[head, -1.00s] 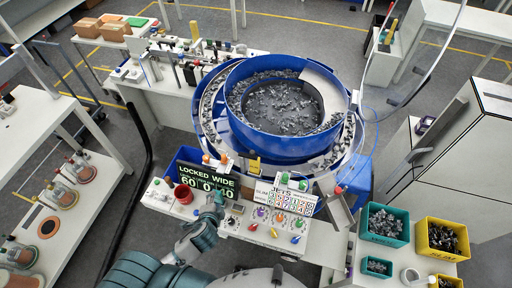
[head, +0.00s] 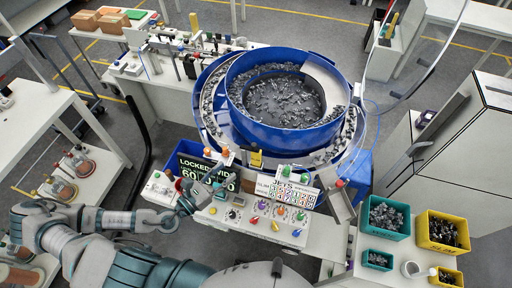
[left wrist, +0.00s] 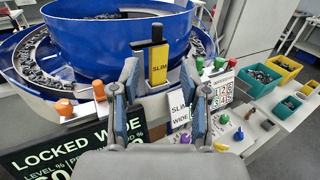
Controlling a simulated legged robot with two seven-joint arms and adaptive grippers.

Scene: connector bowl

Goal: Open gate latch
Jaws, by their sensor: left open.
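A yellow upright piece on a dark block marked SLIM (left wrist: 157,59) stands at the front of the blue bowl feeder in the left wrist view. It also shows small in the head view (head: 256,159). I cannot tell for sure whether it is the gate latch. A dark display (left wrist: 75,148) reads LOCKED WIDE; in the head view my left gripper partly covers it (head: 190,162). My left gripper (head: 214,180) is over the front panel, near the display. In the left wrist view, its two fingers (left wrist: 163,92) are apart and empty, below the yellow piece. My right gripper is out of view.
The blue bowl (head: 283,108) full of small parts stands behind the panel. Orange knobs (left wrist: 98,90) and green knobs (left wrist: 219,63) flank the yellow piece. A white sign (head: 287,190) and several coloured knobs lie to the right. Parts bins (head: 385,219) stand further right.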

